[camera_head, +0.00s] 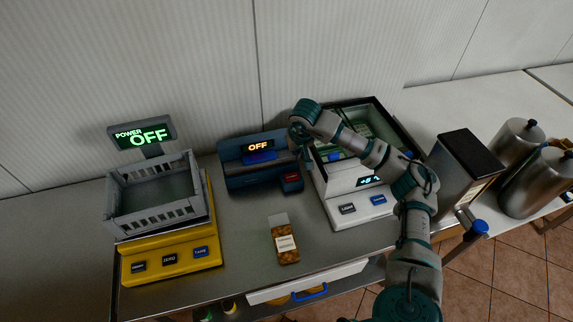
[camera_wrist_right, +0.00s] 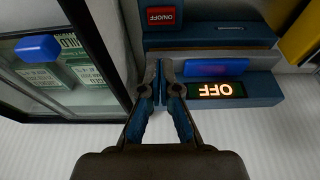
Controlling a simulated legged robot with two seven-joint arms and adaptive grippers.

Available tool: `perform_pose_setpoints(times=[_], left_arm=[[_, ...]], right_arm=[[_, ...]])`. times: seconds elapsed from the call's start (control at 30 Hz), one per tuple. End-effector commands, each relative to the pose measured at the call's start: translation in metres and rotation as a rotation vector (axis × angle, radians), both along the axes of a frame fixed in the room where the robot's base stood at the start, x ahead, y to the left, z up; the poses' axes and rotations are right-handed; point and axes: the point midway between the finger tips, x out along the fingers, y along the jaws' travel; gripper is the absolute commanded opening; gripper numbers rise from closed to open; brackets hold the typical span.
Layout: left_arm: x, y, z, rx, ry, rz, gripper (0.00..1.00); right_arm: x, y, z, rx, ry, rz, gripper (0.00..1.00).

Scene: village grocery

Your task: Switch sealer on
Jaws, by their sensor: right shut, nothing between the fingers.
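The sealer (camera_head: 247,164) is a dark blue device at the back of the counter, and its display (camera_head: 257,146) glows OFF in orange. Its red ON/OFF button (camera_head: 291,177) is at its front right corner. In the right wrist view the sealer (camera_wrist_right: 215,98) appears upside down, with the red button (camera_wrist_right: 161,15) at the top and the OFF display (camera_wrist_right: 217,90) below. My right gripper (camera_wrist_right: 160,84) is shut and empty, beside the sealer's end; in the head view (camera_head: 302,160) it points down near the sealer's right end. My left gripper is out of view.
A yellow scale (camera_head: 170,259) with a grey crate (camera_head: 160,205) stands left, its display reading POWER OFF. A white device with a glass-lidded case (camera_head: 345,204) stands right of the sealer. A filled pouch (camera_head: 284,240) lies in front. A dark dispenser (camera_head: 467,165) and steel canisters (camera_head: 514,145) stand farther right.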

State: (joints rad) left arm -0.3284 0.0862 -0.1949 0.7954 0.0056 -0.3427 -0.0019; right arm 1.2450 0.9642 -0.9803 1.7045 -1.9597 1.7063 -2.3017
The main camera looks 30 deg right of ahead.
Motion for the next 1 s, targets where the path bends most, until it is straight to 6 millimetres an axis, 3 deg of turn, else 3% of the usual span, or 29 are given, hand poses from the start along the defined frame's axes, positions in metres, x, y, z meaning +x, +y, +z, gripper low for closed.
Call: perform_pose_setpoints(times=[0.47,1.0], left_arm=[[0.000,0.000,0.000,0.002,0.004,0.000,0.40],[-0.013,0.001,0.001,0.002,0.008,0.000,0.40]], right_arm=[[0.005,-0.002,-0.011,0.004,0.003,0.000,0.00],[0.028,-0.006,-0.111,0.002,0.005,0.000,0.00]])
